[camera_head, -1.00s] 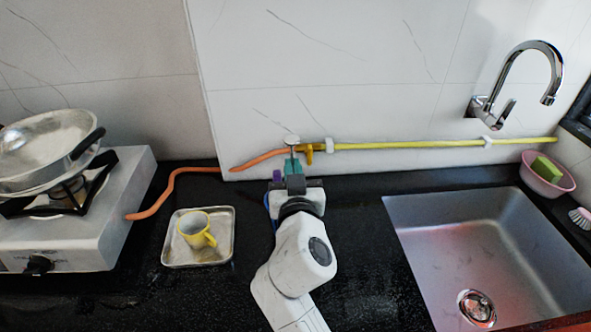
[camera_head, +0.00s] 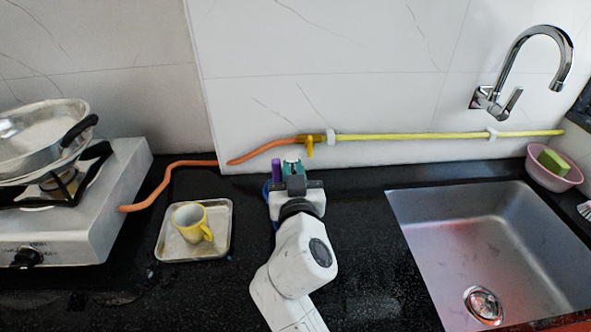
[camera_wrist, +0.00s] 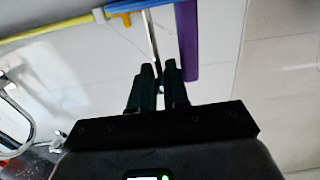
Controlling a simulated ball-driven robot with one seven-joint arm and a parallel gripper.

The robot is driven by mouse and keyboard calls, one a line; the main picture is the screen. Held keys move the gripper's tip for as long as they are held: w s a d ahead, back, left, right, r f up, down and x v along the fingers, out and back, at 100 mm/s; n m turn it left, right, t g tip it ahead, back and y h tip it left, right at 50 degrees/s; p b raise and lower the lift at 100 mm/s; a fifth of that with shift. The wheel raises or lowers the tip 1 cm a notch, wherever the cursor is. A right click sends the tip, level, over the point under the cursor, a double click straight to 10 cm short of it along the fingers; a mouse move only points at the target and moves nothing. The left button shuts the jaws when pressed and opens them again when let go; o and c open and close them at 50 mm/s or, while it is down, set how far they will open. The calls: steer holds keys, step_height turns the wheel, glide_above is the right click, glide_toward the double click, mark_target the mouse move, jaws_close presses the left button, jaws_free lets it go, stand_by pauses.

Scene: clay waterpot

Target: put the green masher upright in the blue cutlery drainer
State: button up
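My gripper (camera_head: 292,168) is at the back of the counter, below the wall pipe. In the wrist view its two dark green fingers (camera_wrist: 159,72) stand close together, and a thin metal rod (camera_wrist: 150,35), seemingly the masher's, runs between or just past them. Whether they grip it is unclear. The masher's green part cannot be told from the fingers. A blue rim (camera_head: 266,190), likely of the cutlery drainer, shows just left of my gripper; the rest is hidden. A purple handle (camera_head: 276,170) stands upright there, beside the fingers in the wrist view (camera_wrist: 187,40).
A metal tray (camera_head: 165,240) with a yellow cup (camera_head: 190,222) lies to the left, near the stove (camera_head: 60,225). The sink (camera_head: 480,240) is to the right. The wall pipe (camera_head: 420,136) runs behind. The counter between my gripper and the sink is clear.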

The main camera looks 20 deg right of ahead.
steer(key=o, duration=0.3)
steer(key=shift+o, duration=0.2)
steer(key=b+v, duration=0.2)
steer(key=v, duration=0.9)
steer(key=shift+r+b, duration=0.15)
steer(key=shift+b, duration=0.15)
steer(key=shift+d, duration=0.1)
